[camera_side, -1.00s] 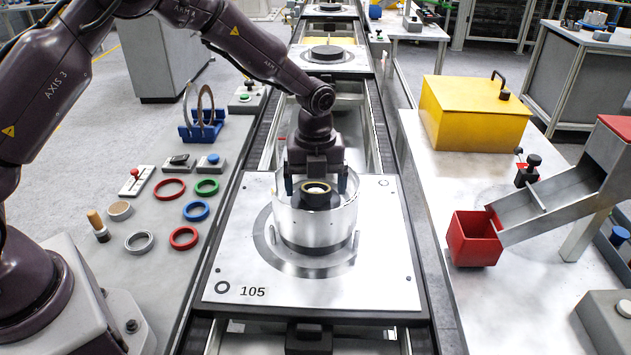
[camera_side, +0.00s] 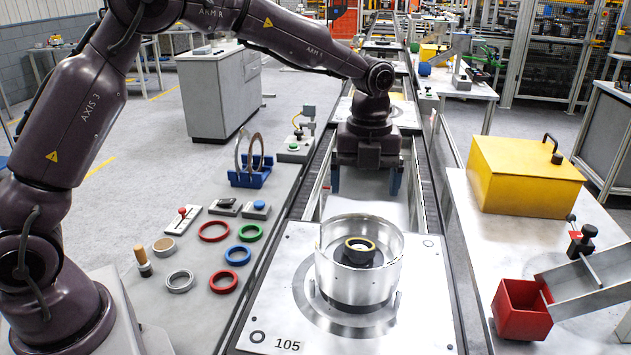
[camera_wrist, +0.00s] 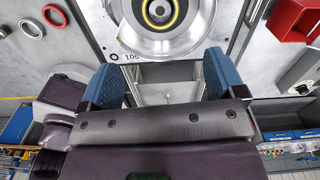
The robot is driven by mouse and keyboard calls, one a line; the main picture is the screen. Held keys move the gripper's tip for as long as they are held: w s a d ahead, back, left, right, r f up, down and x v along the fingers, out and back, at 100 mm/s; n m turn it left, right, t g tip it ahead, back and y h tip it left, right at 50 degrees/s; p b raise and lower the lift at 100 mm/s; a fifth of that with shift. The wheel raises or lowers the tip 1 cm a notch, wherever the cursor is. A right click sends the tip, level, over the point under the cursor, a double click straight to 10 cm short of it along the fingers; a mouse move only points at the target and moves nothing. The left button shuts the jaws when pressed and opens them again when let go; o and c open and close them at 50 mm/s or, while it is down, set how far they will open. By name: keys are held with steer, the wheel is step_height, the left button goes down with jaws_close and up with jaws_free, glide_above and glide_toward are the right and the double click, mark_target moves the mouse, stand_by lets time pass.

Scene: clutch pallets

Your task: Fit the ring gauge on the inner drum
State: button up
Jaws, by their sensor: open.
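On pallet 105 (camera_side: 262,318) stands an open silver drum (camera_side: 358,285). Inside it is a dark hub, possibly the inner drum, with a yellow ring (camera_side: 360,244) around its top. The drum also shows at the top of the wrist view (camera_wrist: 196,45). Two large thin rings (camera_side: 258,150) stand upright in a blue rack (camera_side: 250,180) on the left table. I cannot tell which ring is the ring gauge. My gripper (camera_side: 366,184) is open and empty, fingers down, above and beyond the drum and apart from it. Its blue fingers show in the wrist view (camera_wrist: 160,75).
The left table holds several small rings, including red (camera_side: 214,231), green (camera_side: 249,233), blue (camera_side: 238,254) and grey (camera_side: 179,281), and a wooden-handled tool (camera_side: 142,261). On the right are a yellow box (camera_side: 525,177), a red bin (camera_side: 522,310) and a chute (camera_side: 590,290).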

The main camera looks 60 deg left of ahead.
steer(key=s+a+r+n+t, duration=0.1)
steer(key=s+r+n+t, duration=0.1)
steer(key=s+r+n, duration=0.55)
steer(key=s+a+r+n+t, duration=0.1)
steer(key=s+n, duration=0.8)
steer(key=s+a+r+n+t, duration=0.2)
steer(key=s+n, duration=0.7)
steer(key=s, duration=0.1)
steer(key=shift+s+t, duration=0.25)
steer(key=shift+t, duration=0.05)
steer(key=shift+o, duration=0.3)
steer(key=shift+a+r, duration=0.1)
stand_by(0.7)
